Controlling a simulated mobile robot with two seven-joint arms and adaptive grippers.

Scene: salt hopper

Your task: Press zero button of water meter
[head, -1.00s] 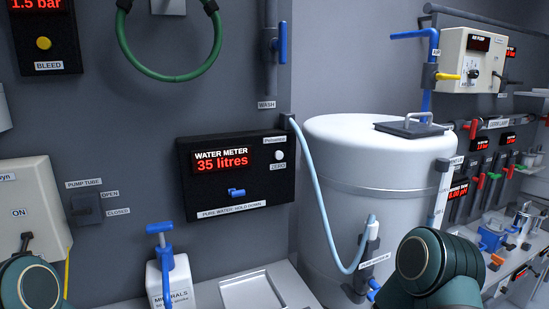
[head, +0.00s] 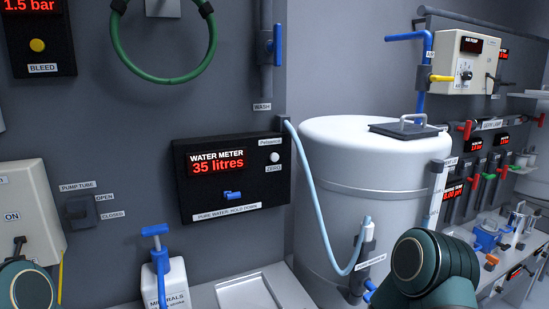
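The water meter (head: 232,205) is a black box on the grey wall, with a red display reading 35 litres. Its zero button (head: 275,157) is a small round white knob at the upper right of the box, above a label reading ZERO. A blue lever (head: 232,195) sits below the display, above a label reading PURE WATER: HOLD DOWN. Nothing touches the box or the button. Only dark green links of my two arms show at the lower left and lower right. Both grippers are outside the picture.
A white tank (head: 365,205) with a pale blue hose (head: 319,195) stands right of the meter. A minerals bottle (head: 166,280) with a blue pump top stands below left. A white tray (head: 250,292) lies below the meter. The space directly before the meter looks clear.

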